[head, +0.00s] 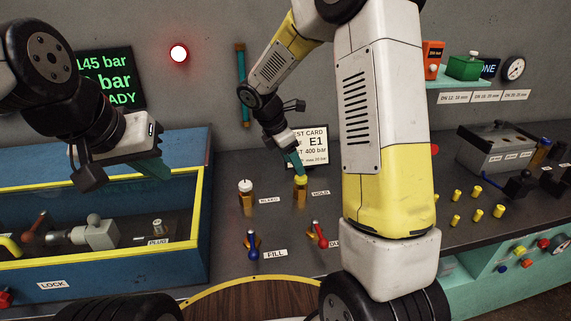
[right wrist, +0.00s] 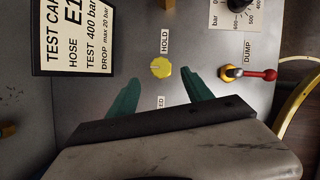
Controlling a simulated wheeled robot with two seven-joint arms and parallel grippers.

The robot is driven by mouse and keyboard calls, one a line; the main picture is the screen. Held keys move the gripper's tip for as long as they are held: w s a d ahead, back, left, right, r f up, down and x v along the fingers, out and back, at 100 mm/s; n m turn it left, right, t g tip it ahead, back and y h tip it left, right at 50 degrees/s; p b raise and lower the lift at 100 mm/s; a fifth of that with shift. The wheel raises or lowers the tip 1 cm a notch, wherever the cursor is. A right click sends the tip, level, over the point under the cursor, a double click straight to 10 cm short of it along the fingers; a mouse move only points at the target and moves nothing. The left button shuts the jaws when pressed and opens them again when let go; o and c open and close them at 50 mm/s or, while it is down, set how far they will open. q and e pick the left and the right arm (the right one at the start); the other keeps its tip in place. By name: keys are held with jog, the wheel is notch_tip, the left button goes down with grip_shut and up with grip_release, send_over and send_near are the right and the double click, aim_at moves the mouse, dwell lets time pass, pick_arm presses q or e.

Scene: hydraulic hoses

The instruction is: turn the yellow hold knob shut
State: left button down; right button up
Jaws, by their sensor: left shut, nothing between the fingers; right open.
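The yellow hold knob (head: 300,181) stands on a brass stem on the grey bench, beside its HOLD label. It also shows from above in the right wrist view (right wrist: 161,68). My right gripper (head: 296,163) is directly at the knob from above. In the right wrist view its two green fingers (right wrist: 164,78) are spread apart, with the knob between and slightly beyond their tips. I see no contact with the knob. My left gripper (head: 158,170) is over the blue box at the left, shut and empty, far from the knob.
A white-topped bleed knob (head: 245,186) stands left of the hold knob. The blue fill lever (head: 252,246) and red dump lever (head: 319,235) are in front. The test card (head: 308,147) is behind. A blue yellow-rimmed box (head: 105,268) fills the left.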

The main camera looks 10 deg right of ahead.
aim_at(301, 181)
jog(key=x, duration=0.5)
jog(key=shift+d+f, duration=0.1)
jog(key=shift+f, duration=0.25)
grip_shut()
